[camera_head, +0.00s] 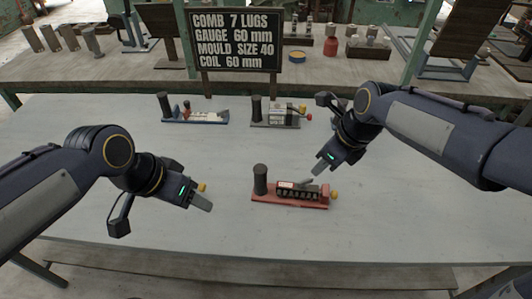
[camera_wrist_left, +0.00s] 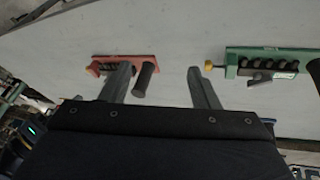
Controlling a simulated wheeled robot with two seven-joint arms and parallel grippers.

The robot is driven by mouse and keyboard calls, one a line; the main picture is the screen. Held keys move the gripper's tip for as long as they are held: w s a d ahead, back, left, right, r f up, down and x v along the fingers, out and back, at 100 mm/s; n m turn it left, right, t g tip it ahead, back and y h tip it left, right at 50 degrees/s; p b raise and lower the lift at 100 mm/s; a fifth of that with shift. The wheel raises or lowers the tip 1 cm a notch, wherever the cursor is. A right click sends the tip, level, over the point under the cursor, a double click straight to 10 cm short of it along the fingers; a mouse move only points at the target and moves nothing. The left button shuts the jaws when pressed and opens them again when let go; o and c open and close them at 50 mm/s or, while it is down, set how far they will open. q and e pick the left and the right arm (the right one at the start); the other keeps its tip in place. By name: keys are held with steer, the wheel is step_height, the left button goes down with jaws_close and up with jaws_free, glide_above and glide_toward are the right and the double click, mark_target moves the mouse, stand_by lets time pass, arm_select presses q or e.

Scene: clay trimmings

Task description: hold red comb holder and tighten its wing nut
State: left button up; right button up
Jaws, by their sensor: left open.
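The red comb holder (camera_head: 290,201) lies on the table in front of me, with a black post (camera_head: 260,180) at its left end and a row of dark lugs. Its yellow wing nut (camera_head: 334,195) is at the right end. It also shows in the left wrist view (camera_wrist_left: 130,61). My left gripper (camera_head: 203,201) is open and empty, left of the red holder; its fingers (camera_wrist_left: 160,85) show apart. My right gripper (camera_head: 319,167) is just above and behind the red holder's right part; its finger gap is not clear.
A green holder (camera_wrist_left: 270,53) with a yellow nut is mostly hidden by my left arm in the head view. A blue holder (camera_head: 200,120) and a grey holder (camera_head: 275,124) stand at the back. A sign (camera_head: 236,42) stands behind. The table front is clear.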

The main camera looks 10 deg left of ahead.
arm_select(q)
steer(key=w+d+m+g+y, duration=0.1)
steer(key=w+d+m+g, duration=0.15)
steer(key=w+m, duration=0.4)
steer(key=m+y, duration=0.2)
steer(key=m, duration=0.1)
glide_above(260, 169)
step_height(260, 169, down, 3)
steer(key=shift+g, duration=0.45)
steer(key=shift+d+f+m, duration=0.1)
steer(key=shift+f+m, duration=0.15)
steer(key=shift+f, duration=0.4)
step_height(260, 169, down, 7)
steer(key=shift+r, duration=0.15)
steer(key=shift+c, duration=0.3)
steer(key=c, duration=1.2)
jaws_close()
arm_select(e)
steer(key=shift+c, duration=0.7)
